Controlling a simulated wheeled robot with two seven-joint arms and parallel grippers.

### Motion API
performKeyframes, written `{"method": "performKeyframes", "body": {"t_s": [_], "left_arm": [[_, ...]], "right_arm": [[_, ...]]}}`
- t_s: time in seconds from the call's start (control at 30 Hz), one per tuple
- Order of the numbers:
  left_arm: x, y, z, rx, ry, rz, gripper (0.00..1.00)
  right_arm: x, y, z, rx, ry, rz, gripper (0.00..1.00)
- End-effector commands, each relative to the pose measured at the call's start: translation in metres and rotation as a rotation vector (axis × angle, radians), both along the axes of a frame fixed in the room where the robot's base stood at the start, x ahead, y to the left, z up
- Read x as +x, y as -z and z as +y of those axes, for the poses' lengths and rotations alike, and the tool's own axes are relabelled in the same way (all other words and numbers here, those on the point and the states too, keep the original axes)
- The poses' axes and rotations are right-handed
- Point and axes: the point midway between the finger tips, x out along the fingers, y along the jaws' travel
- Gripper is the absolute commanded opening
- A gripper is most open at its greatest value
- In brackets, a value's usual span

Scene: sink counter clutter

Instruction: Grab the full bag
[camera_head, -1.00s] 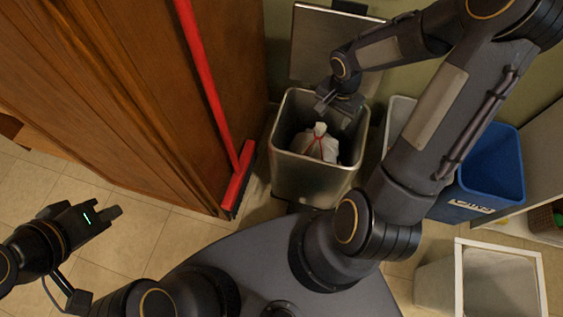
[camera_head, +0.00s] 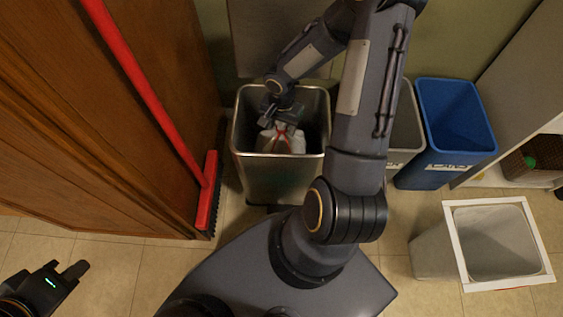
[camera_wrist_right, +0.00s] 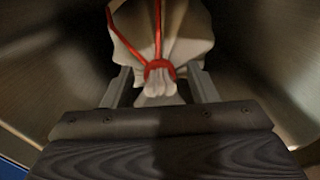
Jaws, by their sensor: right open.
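The full bag is a white bag (camera_head: 293,143) with red ties, standing inside the open metal bin (camera_head: 238,142). My right gripper (camera_head: 281,124) reaches down into the bin over the bag's top. In the right wrist view the bag (camera_wrist_right: 185,32) has its gathered neck, circled by the red tie, between the two fingers of the right gripper (camera_wrist_right: 162,88). These fingers are apart, one on each side of the neck. My left gripper (camera_head: 78,270) is at the lower left, away from the bin, and its finger gap is unclear.
A red broom (camera_head: 150,95) leans by the wooden cabinet (camera_head: 90,130), left of the bin. A grey bin (camera_head: 402,135) and a blue bin (camera_head: 455,115) stand to the right. A white-rimmed bin (camera_head: 455,225) is at the lower right.

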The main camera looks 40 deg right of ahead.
Motion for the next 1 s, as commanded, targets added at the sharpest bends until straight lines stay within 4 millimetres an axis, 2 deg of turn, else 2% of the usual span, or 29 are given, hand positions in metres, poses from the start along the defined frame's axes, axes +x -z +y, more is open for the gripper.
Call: {"method": "performKeyframes", "body": {"t_s": [0.1,0.5,1.0], "left_arm": [[0.0000,-0.0005,0.0000,0.000,0.000,0.000,0.00],[0.0000,-0.0005,0.0000,0.000,0.000,0.000,0.00],[0.0000,-0.0005,0.0000,0.000,0.000,0.000,0.00]], "right_arm": [[0.0000,-0.0007,0.0000,0.000,0.000,0.000,0.52],[-0.0001,-0.0008,0.0000,0.000,0.000,0.000,0.00],[-0.0003,-0.0008,0.0001,0.001,0.000,0.000,0.00]]}}
